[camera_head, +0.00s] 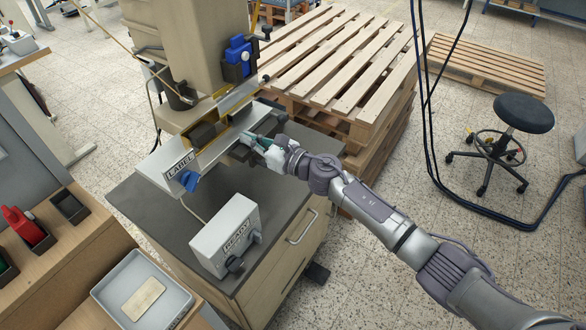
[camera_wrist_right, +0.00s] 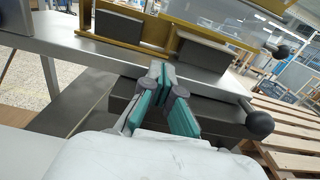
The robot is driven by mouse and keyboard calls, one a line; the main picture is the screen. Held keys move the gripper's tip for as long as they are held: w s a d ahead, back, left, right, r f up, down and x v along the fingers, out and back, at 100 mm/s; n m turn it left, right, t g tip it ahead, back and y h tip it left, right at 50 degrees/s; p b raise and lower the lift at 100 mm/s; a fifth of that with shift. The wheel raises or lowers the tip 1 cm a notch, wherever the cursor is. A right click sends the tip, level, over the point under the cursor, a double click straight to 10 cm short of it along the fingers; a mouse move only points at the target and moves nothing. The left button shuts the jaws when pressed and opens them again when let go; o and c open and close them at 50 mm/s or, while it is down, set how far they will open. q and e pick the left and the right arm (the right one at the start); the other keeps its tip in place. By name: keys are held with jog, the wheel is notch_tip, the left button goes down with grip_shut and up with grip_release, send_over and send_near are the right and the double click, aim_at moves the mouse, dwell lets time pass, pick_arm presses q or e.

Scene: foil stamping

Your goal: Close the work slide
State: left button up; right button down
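The stamping machine (camera_head: 192,40) stands on a dark-topped cabinet. What looks like its work slide, a gold-edged frame with dark blocks (camera_head: 205,133), sits under the head above a pale metal rail (camera_head: 228,142). The frame (camera_wrist_right: 145,47) and rail (camera_wrist_right: 80,50) also show in the right wrist view. My right gripper (camera_head: 258,146) is at the rail's right side. In the right wrist view its teal-padded fingers (camera_wrist_right: 161,78) have their tips together, in front of a dark bar with a black ball knob (camera_wrist_right: 260,124). Nothing shows between them; contact with the bar is unclear. My left gripper is out of view.
A grey box marked READY (camera_head: 225,236) and a blue knob (camera_head: 189,181) by a LABEL plate stand at the front. Stacked pallets (camera_head: 345,62) are close behind the right arm. A grey tray (camera_head: 112,279) is at lower left. A stool (camera_head: 523,113) stands right on open floor.

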aim_at(235, 131)
jog(key=b+x, duration=0.1)
jog(key=x, duration=0.1)
jog(key=b+x, duration=0.1)
jog(key=x, duration=0.1)
jog(key=shift+w+a+f, duration=0.2)
jog(key=shift+a, duration=0.15)
jog(key=shift+r+b, duration=0.3)
jog(key=shift+r, duration=0.1)
jog(key=shift+w+r, duration=0.1)
